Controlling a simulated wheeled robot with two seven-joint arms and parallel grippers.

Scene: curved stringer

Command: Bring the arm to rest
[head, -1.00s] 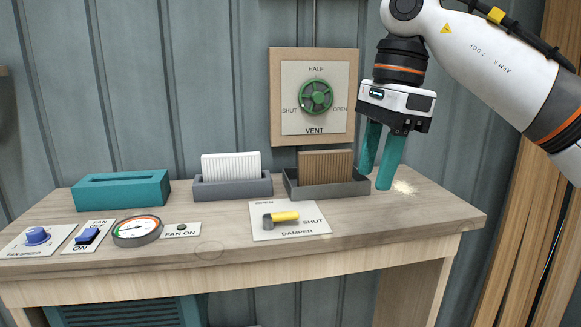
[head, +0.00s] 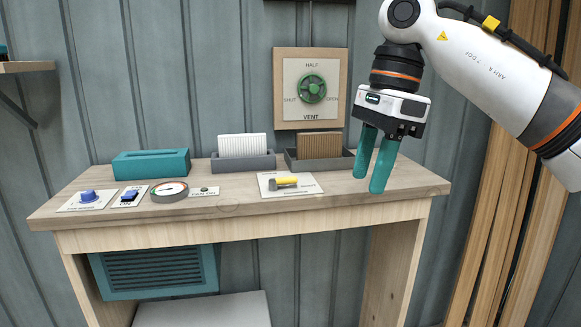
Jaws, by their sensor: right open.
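My right gripper (head: 372,174) has teal fingers that point down and stand apart, with nothing between them. In the head view it hangs over the right end of the wooden bench (head: 408,183), right of the dark tray (head: 335,163) that holds a brown pleated filter (head: 319,145). My white right arm comes in from the right edge. My left gripper is not in view.
On the bench are a grey tray (head: 262,162) with a white filter (head: 243,146), a teal box (head: 150,164), a damper lever (head: 284,183), a gauge (head: 168,191), a blue knob (head: 88,196) and a blue switch (head: 130,196). A green vent wheel (head: 312,88) is on the wall.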

